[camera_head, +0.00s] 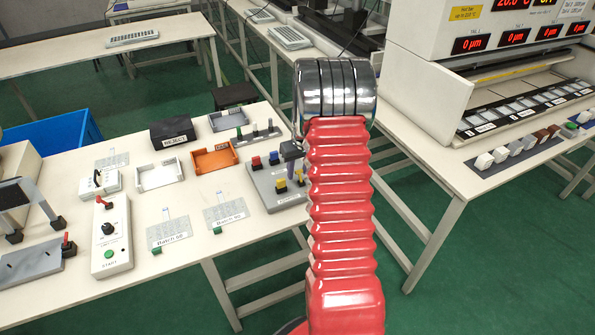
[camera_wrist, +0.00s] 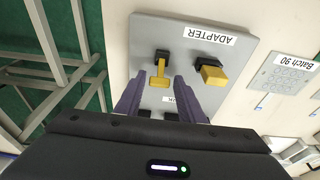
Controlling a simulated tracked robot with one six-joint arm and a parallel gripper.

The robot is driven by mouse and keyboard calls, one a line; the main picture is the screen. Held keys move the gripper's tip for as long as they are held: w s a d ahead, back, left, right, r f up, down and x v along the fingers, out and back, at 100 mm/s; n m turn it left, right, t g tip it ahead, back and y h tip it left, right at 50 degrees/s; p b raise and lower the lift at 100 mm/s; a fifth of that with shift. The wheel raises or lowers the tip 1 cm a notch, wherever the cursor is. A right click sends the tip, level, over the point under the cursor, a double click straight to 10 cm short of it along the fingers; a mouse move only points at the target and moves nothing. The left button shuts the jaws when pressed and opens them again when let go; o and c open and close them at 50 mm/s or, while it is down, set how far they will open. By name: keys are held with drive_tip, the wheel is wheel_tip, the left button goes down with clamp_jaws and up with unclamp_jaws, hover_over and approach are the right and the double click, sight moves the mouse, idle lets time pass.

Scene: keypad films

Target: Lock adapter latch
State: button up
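The grey adapter plate (camera_head: 268,192) lies on the left table and carries yellow-handled latches, with red and blue parts behind them. In the wrist view the plate (camera_wrist: 155,30) shows an upside-down ADAPTER label (camera_wrist: 210,35). One yellow latch handle (camera_wrist: 160,73) on a black base stands in line with the gap between my fingers. A second yellow latch (camera_wrist: 212,75) sits to its right, outside my fingers. My gripper (camera_wrist: 158,85) is open, its two purple fingers apart. I cannot tell whether they touch the latch. A second label is partly hidden by my gripper.
Batch cards (camera_head: 226,213), an orange tray (camera_head: 214,167), a white tray (camera_head: 158,174) and a black REJECT box (camera_head: 172,133) lie around the plate. A control box with a green button (camera_head: 110,235) stands at left. The table's front edge is close to the plate.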

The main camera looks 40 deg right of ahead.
drive_tip(key=shift+o, duration=0.7)
drive_tip(key=shift+r, duration=0.15)
drive_tip(key=v, duration=1.3)
drive_tip(key=shift+r, duration=0.25)
